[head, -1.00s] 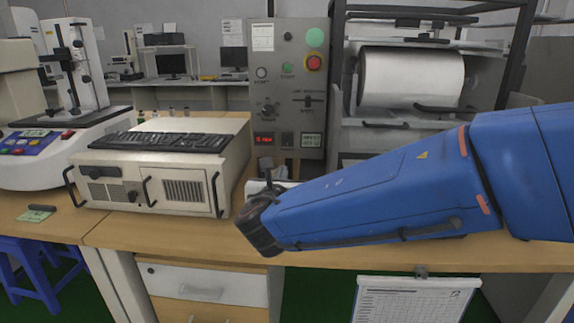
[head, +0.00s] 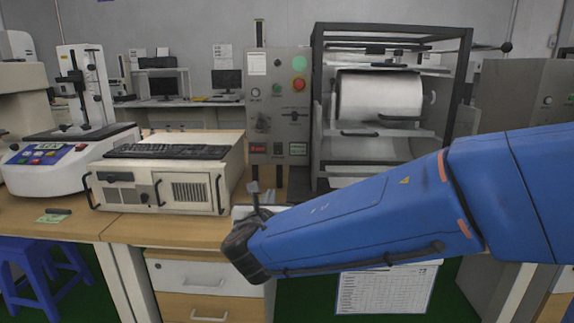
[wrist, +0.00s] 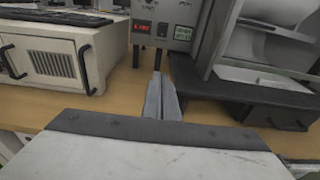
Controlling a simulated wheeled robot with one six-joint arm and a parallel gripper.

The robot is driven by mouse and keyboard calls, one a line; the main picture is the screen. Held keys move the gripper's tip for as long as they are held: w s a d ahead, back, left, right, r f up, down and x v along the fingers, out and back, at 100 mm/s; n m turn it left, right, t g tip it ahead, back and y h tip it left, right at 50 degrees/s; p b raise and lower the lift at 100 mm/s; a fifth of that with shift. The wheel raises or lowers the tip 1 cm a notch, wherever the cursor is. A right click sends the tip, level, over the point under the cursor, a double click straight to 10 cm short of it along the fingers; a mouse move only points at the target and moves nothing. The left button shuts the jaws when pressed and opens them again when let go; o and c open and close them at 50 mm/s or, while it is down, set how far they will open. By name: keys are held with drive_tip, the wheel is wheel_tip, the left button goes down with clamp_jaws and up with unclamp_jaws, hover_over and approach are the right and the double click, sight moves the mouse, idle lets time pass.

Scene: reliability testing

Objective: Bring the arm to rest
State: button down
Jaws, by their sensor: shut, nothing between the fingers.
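My blue arm (head: 360,215) reaches in from the right in the head view and slopes down to its dark wrist end, in front of the wooden bench (head: 125,228). My gripper (wrist: 158,85) shows in the wrist view as two grey fingers, shut together with nothing between them. It points toward the grey control panel (head: 278,110) and is apart from it. In the head view the gripper is mostly hidden behind the wrist end.
A beige computer case (head: 170,180) with a black keyboard (head: 168,151) stands left of my gripper. A dark-framed roller machine (head: 380,95) stands behind my arm. A blue stool (head: 45,275) is at lower left. A printed sheet (head: 385,290) hangs at the bench front.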

drive_tip(key=s+d+f+m+g+h, duration=0.25)
drive_tip(key=d+m, duration=0.35)
drive_tip(key=d, duration=0.4)
drive_tip(key=s+d+f+m+g+h, duration=0.1)
drive_tip(key=s+d+f+m+g, duration=0.25)
drive_tip(key=d, duration=0.65)
drive_tip(key=s+d+m+g+h, duration=0.2)
drive_tip(key=s+d+m, duration=0.1)
drive_tip(key=d+m, duration=0.65)
drive_tip(key=s+d+f+m+g+y, duration=0.1)
drive_tip(key=s+d+f+m+g, duration=0.15)
drive_tip(key=s, duration=0.25)
drive_tip(key=s+d+f+m+g+y, duration=0.1)
drive_tip(key=s+d+f+m, duration=0.25)
drive_tip(key=s, duration=0.25)
drive_tip(key=s+a+f+m+y, duration=0.2)
drive_tip(key=s+m+y, duration=0.2)
drive_tip(key=s+m, duration=0.5)
drive_tip(key=shift+m, duration=0.8)
